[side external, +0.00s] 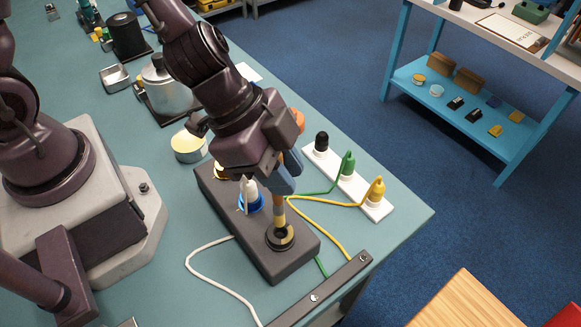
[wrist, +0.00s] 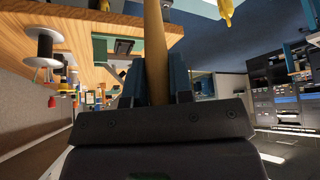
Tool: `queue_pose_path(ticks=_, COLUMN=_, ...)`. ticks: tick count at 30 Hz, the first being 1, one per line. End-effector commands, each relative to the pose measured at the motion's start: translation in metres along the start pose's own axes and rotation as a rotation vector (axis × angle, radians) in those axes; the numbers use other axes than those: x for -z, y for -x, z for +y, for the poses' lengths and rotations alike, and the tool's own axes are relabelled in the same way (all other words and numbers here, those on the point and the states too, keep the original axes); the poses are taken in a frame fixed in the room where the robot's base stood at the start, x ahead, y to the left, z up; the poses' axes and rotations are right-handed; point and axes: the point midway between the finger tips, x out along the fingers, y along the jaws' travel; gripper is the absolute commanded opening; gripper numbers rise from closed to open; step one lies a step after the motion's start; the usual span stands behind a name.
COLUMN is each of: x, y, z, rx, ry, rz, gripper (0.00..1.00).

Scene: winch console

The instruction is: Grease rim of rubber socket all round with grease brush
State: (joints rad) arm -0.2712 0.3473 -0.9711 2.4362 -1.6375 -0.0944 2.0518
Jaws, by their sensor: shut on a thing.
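My gripper (side external: 285,178) is shut on the wooden handle of the grease brush (side external: 280,210) and holds it close to upright, tip down. The brush's lower end is over the round black rubber socket (side external: 280,237) on the front end of the dark console box (side external: 262,258). It appears to reach the socket; whether bristles touch the rim cannot be told. A pale yellowish patch shows on the socket beside the brush. In the wrist view, the handle (wrist: 155,50) stands between the two blue fingers. The wrist view does not show the socket.
A white plug in a blue-ringed socket (side external: 252,205) sits beside my gripper on the box. A white strip (side external: 378,207) with black, green and yellow plugs stands to the right, its cables running near the box. An open tin (side external: 188,147) and a metal pot stand behind.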

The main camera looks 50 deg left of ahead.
Motion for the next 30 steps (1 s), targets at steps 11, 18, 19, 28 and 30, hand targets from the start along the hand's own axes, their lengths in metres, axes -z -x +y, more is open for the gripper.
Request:
queue_pose_path(ticks=11, x=-0.008, y=0.005, z=0.010, rx=-0.002, ry=-0.001, rz=-0.002, gripper=0.00)
queue_pose_path(ticks=18, x=-0.008, y=0.005, z=0.017, rx=-0.001, ry=0.000, rz=0.000, gripper=0.00)
queue_pose_path(ticks=19, x=-0.008, y=0.005, z=0.018, rx=-0.001, ry=0.000, rz=0.000, gripper=0.00)
queue_pose_path(ticks=28, x=-0.007, y=0.003, z=0.026, rx=-0.002, ry=0.001, rz=0.000, gripper=0.00)
queue_pose_path(ticks=30, x=-0.007, y=0.003, z=0.026, rx=-0.003, ry=0.002, rz=-0.001, gripper=0.00)
